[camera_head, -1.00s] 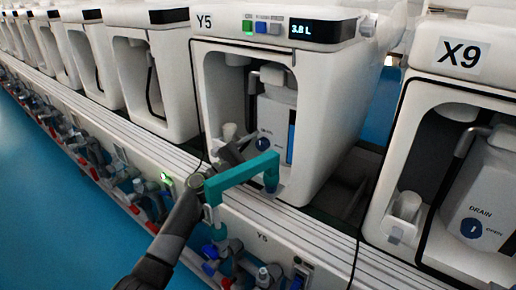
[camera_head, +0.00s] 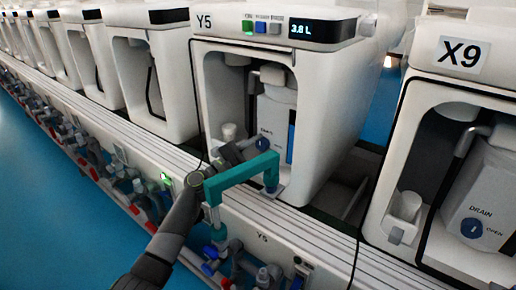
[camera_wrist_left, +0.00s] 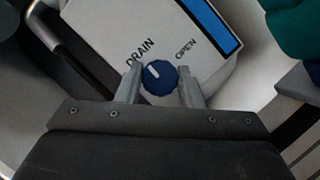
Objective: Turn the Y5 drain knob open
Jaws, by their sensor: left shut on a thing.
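The Y5 unit (camera_head: 215,70) is a white housing with a recess that holds a white drain container. On the container's face is the blue round drain knob (camera_head: 263,143), partly hidden by my arm. My left gripper (camera_head: 251,150) reaches into the recess at the knob. In the left wrist view the knob (camera_wrist_left: 160,77) sits between the two grey fingers of my left gripper (camera_wrist_left: 160,84), shut on it. Its white pointer line is toward the upper left, by the DRAIN lettering. The OPEN lettering is to the upper right. My right gripper is out of view.
A teal bent piece (camera_head: 240,171) stands just in front of the recess, close to my left gripper. The X9 unit (camera_head: 462,65) stands to the right, with a gap between. A row of similar units runs left. Pipes and valves line the bench's lower front.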

